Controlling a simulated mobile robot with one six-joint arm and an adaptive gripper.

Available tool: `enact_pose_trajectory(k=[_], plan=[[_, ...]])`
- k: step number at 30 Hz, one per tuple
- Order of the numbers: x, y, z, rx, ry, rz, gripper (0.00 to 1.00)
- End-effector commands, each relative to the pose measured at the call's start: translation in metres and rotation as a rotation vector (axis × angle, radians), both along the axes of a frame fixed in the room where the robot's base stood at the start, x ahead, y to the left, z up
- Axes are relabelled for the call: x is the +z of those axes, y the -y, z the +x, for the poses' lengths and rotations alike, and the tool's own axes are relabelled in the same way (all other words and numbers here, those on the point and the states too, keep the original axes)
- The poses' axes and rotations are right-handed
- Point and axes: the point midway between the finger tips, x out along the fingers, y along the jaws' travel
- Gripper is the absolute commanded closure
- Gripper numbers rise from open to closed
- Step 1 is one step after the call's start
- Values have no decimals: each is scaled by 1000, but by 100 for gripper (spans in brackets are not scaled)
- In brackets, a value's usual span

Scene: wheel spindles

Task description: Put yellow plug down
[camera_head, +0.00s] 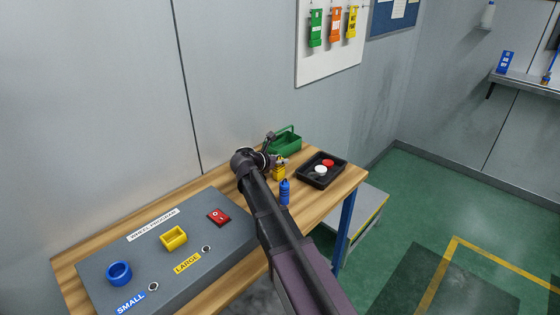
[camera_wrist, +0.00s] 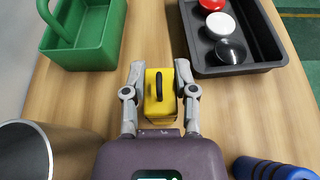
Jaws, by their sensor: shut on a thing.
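A yellow plug (camera_wrist: 160,98) with a dark loop handle on top is between the two fingers of my gripper (camera_wrist: 160,82) in the wrist view. The fingers are shut on its sides. I cannot tell whether its base touches the wooden table. In the head view the yellow plug (camera_head: 279,173) shows partly, beside my gripper (camera_head: 281,162), near the back of the table, between the green caddy and the black tray.
A green caddy (camera_wrist: 88,42) stands left and a black tray (camera_wrist: 262,58) with red, white and black discs right. A grey panel (camera_head: 140,255) holds a yellow square socket (camera_head: 174,238) and blue ring (camera_head: 119,273).

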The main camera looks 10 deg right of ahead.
Motion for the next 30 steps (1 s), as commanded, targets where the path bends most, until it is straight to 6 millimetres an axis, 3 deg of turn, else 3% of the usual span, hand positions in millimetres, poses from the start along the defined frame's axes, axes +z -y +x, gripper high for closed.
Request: enact_pose_trajectory(k=[4, 5, 7, 8, 25, 30], plan=[[-4, 0, 0, 0, 0, 0, 100], [-3, 0, 0, 0, 0, 0, 55], [-3, 0, 0, 0, 0, 0, 34], [-3, 0, 0, 0, 0, 0, 29], [2, -2, 0, 1, 0, 0, 29], [9, -14, -10, 2, 0, 0, 29]])
